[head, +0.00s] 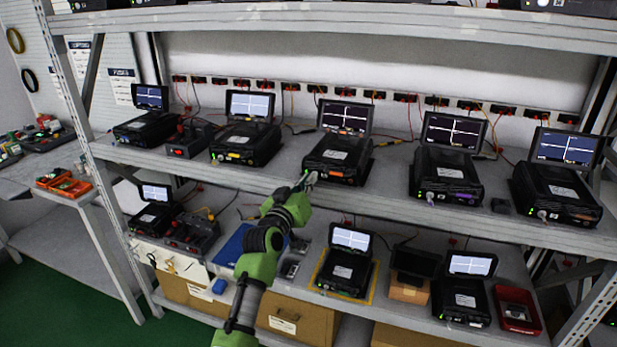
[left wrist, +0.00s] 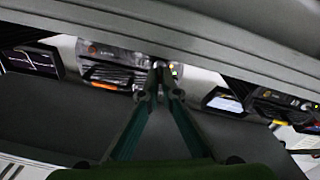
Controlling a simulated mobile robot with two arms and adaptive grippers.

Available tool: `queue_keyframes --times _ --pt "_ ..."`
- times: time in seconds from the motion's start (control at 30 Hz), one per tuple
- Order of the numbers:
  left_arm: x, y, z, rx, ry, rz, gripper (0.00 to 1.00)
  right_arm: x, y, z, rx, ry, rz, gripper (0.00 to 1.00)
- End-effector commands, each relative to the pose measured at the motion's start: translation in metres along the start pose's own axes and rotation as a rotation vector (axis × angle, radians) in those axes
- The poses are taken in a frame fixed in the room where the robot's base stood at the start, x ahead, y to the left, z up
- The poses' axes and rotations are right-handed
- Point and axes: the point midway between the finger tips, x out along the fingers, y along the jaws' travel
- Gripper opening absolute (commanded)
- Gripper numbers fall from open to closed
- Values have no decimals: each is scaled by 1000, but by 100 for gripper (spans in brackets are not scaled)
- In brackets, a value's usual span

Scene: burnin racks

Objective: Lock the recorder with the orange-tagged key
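The recorder with an orange label (head: 340,155) stands in the middle of the upper shelf, its screen raised. Its front shows upside down in the left wrist view (left wrist: 125,67). My left gripper (head: 308,180) is at the lower left of that front, by a green light. In the left wrist view its fingers (left wrist: 160,76) come together at the tips, with a small pale piece, which looks like the key, pinched between them. The fingers hide most of it, and I see no orange tag there. I cannot tell how far it is in the lock. My right gripper is not in view.
A recorder with a yellow label (head: 246,143) stands to the left and one with a purple label (head: 447,175) to the right.

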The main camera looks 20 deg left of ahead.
Motion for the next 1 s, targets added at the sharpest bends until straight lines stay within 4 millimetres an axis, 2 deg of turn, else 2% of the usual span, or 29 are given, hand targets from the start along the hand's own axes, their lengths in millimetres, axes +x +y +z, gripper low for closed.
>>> queue_keyframes --times 0.2,0.5,1.0 --pt "0 -1 -1 -190 -1 -1 0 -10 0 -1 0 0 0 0" --pt "0 -2 0 -381 -1 -1 0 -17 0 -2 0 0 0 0" --pt "0 -2 1 -476 -1 0 0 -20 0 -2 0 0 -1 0"
